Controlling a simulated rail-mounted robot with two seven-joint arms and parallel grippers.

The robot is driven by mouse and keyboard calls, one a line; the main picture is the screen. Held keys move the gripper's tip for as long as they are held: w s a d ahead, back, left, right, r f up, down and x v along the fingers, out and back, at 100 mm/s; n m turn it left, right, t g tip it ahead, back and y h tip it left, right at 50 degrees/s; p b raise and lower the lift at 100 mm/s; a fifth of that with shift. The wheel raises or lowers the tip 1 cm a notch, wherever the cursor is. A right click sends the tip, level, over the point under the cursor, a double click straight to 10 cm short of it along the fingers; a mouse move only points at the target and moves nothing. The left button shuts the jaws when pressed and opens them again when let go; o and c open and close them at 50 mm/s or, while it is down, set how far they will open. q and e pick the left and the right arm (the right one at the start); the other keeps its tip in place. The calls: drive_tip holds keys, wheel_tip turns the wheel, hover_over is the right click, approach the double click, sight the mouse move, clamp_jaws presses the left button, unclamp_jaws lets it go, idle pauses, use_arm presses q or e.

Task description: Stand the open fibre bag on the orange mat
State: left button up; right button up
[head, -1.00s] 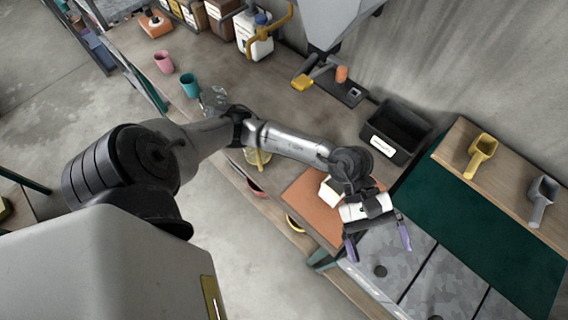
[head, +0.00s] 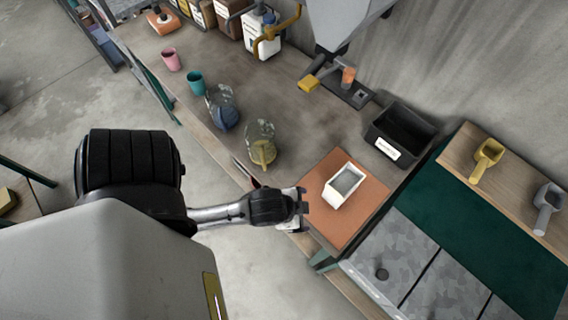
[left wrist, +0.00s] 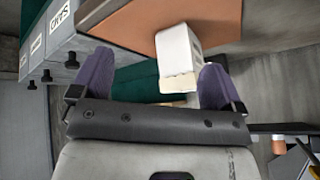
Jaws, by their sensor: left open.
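The open fibre bag (head: 334,195) is a white, box-shaped bag with grey fibre showing in its open top. It stands upright on the orange mat (head: 355,222), with mat visible around it. My left gripper (head: 303,208) is at the mat's left edge, beside the bag and apart from it in the head view. In the left wrist view, the gripper's purple fingers (left wrist: 155,83) are spread wide and empty. The bag (left wrist: 178,50) shows beyond and between them, with the orange mat (left wrist: 130,22) behind it. My right gripper is in neither view.
A black labelled bin (head: 372,140) stands behind the mat. A green mat (head: 480,220) and grey panels (head: 400,250) lie to the right. The bench between jars and bin is clear.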

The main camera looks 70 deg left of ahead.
use_arm(q)
drive_tip(key=s+g, duration=0.1)
drive_tip(key=s+f+n+g, duration=0.1)
drive_tip(key=s, duration=0.1)
drive_tip(key=s+f, duration=0.1)
drive_tip(key=s, duration=0.1)
drive_tip(key=shift+s+d+n+g+h, duration=0.2)
drive_tip(key=shift+d+n+g+h, duration=0.1)
drive_tip(key=shift+g+h, duration=0.1)
idle(1.2)
